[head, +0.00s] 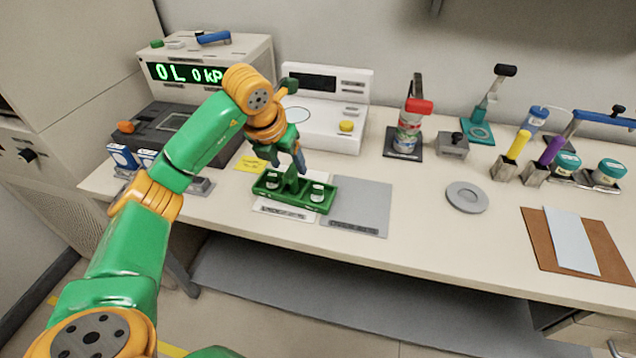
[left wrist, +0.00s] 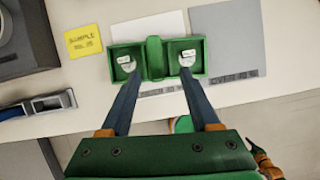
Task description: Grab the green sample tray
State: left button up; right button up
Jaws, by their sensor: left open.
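The green sample tray (head: 325,205) lies on a white sheet near the front of the bench. It has a raised middle handle and a small white-lidded jar in each side compartment; it also shows in the left wrist view (left wrist: 198,44). My left gripper (head: 292,166) is just above the tray, pointing down. In the left wrist view my left gripper (left wrist: 158,72) is open, with one finger on each side of the handle (left wrist: 154,57) and apart from it. The fingertips overlap the jars in that view; their exact height cannot be told.
A grey mat (head: 358,208) lies right of the tray, and a yellow note (head: 251,165) left of it. A white instrument (head: 325,115) stands behind. A grey disc (head: 467,197) and a brown board (head: 577,245) lie farther right, with bare bench between.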

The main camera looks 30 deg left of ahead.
aim_at(291, 170)
pick_arm(q)
jog(key=shift+w+f, duration=0.1)
jog(key=shift+w, duration=0.25)
jog(key=x, duration=0.2)
jog(key=p+x, duration=0.1)
jog(key=x, duration=0.1)
jog(key=a+x, duration=0.1)
jog(key=x, duration=0.1)
jog(key=shift+f, duration=0.2)
jog(key=shift+w+d+f, duration=0.1)
jog(key=shift+w, duration=0.05)
grip_shut()
